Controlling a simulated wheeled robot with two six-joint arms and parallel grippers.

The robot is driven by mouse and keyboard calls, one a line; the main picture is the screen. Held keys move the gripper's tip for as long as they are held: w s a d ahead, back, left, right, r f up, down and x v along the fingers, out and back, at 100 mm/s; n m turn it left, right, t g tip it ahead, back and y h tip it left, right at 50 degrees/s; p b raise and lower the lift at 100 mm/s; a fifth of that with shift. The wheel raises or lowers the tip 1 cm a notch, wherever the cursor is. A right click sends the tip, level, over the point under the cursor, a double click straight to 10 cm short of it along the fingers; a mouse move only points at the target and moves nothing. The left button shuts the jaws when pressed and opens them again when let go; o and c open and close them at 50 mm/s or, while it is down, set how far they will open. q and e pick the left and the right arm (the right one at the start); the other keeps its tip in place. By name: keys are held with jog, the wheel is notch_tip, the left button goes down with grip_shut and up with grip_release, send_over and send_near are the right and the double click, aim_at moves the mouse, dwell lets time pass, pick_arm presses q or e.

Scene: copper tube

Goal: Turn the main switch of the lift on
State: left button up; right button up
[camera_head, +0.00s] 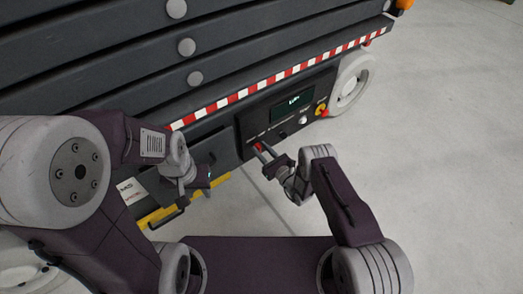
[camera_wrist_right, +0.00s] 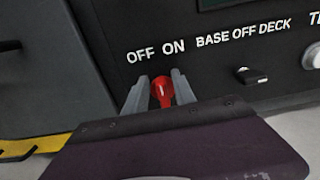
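The red main switch (camera_wrist_right: 162,92) sits on the lift's dark control panel (camera_head: 250,119), under the labels OFF and ON. In the right wrist view its white mark points up and slightly left, between the two labels. My right gripper (camera_wrist_right: 160,88) has one grey finger on each side of the red knob. Narrow gaps seem to show between fingers and knob, and I cannot tell whether they touch it. In the head view the right gripper (camera_head: 263,151) is at the panel's left part. My left gripper (camera_head: 197,187) is in front of the lift's side, away from the switch.
The panel also carries a black BASE OFF DECK selector (camera_wrist_right: 251,75), a lit display (camera_head: 291,102), a white knob (camera_head: 303,120) and a red-and-yellow button (camera_head: 321,110). A white wheel (camera_head: 352,84) stands at right. The grey floor at right is clear.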

grip_shut()
jog(key=shift+m, duration=0.3)
jog(key=shift+w+d+m, duration=0.1)
jog(key=shift+d+m, duration=0.1)
jog(key=shift+m, duration=0.8)
jog(key=m, duration=0.3)
jog(key=shift+w+d+f+m, duration=0.2)
jog(key=shift+d+m, duration=0.05)
jog(key=shift+m, duration=0.05)
jog(key=m, duration=0.4)
jog(key=f+m, duration=0.1)
jog(key=shift+w+d+m, duration=0.2)
jog(key=shift+d+m, duration=0.1)
jog(key=shift+m, duration=0.1)
jog(key=shift+o, duration=1.6)
grip_release()
jog(key=shift+r, duration=0.1)
